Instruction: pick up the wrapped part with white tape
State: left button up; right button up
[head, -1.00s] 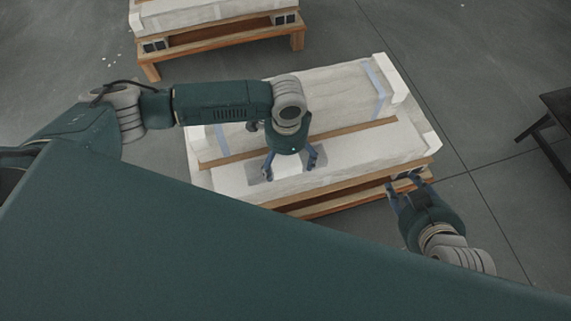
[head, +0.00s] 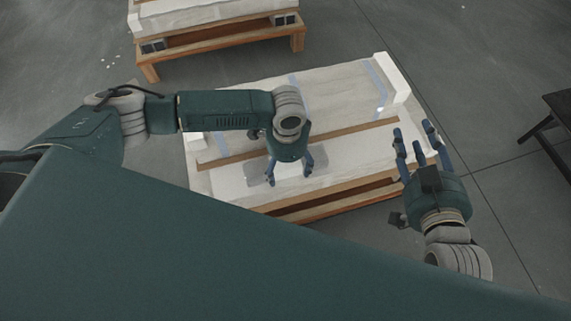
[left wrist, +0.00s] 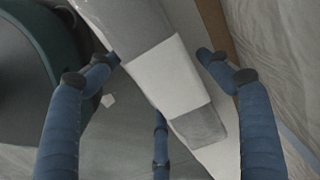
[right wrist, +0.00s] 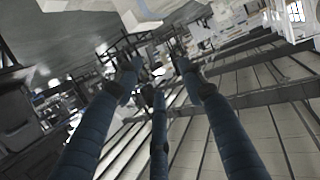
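A long pale wrapped part (head: 338,92) with bluish tape strips and white end blocks lies on a wooden pallet. In front of it, past a brown wooden strip, lies a long white part (head: 228,180) with a greyish patch; I cannot tell which one bears white tape. My left gripper (head: 290,177) is over the front part. In the left wrist view its fingers (left wrist: 157,62) are spread on both sides of the white part (left wrist: 172,77) with grey bands, apparently not gripping it. My right gripper (head: 413,130) is open and empty, right of the pallet; its spread fingers show in the right wrist view (right wrist: 156,68).
The wooden pallet (head: 335,206) stands on a grey floor. Another loaded pallet (head: 222,42) stands at the top left. A dark table (head: 553,112) is at the right edge. Open floor (head: 470,60) lies between it and the middle pallet.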

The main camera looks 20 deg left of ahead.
pick_arm(q)
jog(key=c, duration=1.2)
jog(key=shift+c, duration=0.2)
jog(key=shift+r, duration=0.1)
